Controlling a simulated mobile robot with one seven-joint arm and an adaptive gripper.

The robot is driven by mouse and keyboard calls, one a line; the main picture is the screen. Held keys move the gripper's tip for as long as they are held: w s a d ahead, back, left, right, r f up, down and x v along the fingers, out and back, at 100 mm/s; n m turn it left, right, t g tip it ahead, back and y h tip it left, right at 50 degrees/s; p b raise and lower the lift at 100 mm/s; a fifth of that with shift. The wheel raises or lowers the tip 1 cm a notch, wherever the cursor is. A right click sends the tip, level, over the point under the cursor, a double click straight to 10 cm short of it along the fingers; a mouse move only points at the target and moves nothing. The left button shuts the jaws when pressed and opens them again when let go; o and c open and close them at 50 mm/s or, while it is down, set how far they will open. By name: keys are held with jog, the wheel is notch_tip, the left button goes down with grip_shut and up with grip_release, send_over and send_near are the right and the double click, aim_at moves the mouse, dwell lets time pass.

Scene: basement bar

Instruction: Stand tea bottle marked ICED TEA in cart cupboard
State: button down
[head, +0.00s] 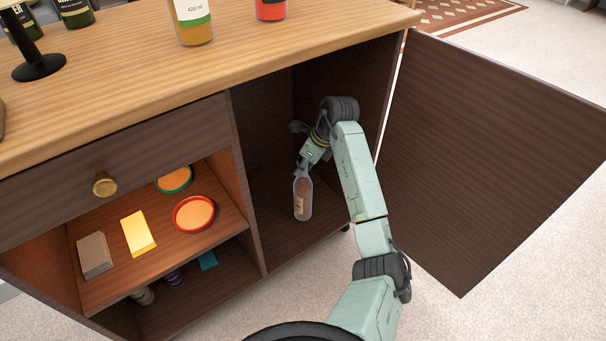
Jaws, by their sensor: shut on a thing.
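The tea bottle (302,201) is upright inside the cart cupboard (262,140), near the front of its floor. It is a clear bottle with a brownish content and a pale label whose text is too small to read. My gripper (303,176) reaches in through the open front and is shut on the bottle's top. The fingers are small and partly merge with the bottle's neck. Whether the bottle's base touches the cupboard floor I cannot tell. The cupboard door (490,150) stands wide open to the right.
On the cart top (130,95) stand a yellow bottle (191,20), a red bottle (271,8), dark bottles and a black stand (38,66). The left open shelf (150,262) holds coasters, a yellow block and a grey-brown block. Cupboard floor is free behind the bottle.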

aim_at(303, 174)
jog(key=shift+f, duration=1.65)
jog(key=shift+f+b, duration=0.15)
jog(key=shift+b, duration=0.2)
jog(key=c, duration=1.4)
grip_release()
jog(key=p+v, duration=0.1)
jog(key=v, duration=1.1)
jog(key=shift+p, duration=0.3)
